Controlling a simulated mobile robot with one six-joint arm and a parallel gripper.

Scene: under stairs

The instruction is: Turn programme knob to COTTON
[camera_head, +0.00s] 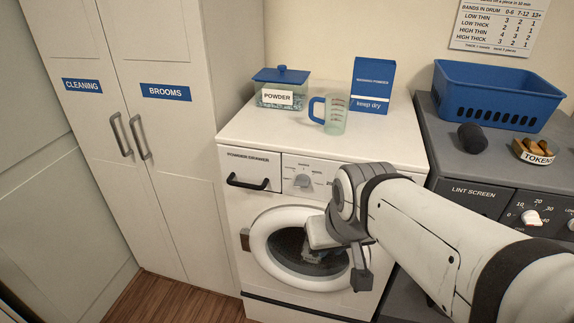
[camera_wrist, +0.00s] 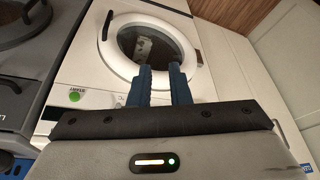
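The programme knob (camera_head: 302,181) is a pale round dial on the white washing machine's (camera_head: 235,210) front panel, right of the powder drawer. The small print around it and its setting are too small to read. My gripper (camera_wrist: 159,70) shows in the wrist view as two blue fingers with a gap between them and nothing held. The fingers point toward the washing machine's round door (camera_wrist: 122,45). In the head view my arm covers the right part of the panel, and the fingertips cannot be made out.
The powder drawer handle (camera_head: 248,182) sticks out left of the knob. A powder tub (camera_head: 281,88), jug (camera_head: 333,112) and blue box (camera_head: 372,84) stand on top. A grey dryer (camera_head: 470,190) with a blue basket (camera_head: 497,95) stands right. A green START button (camera_wrist: 75,97) shows.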

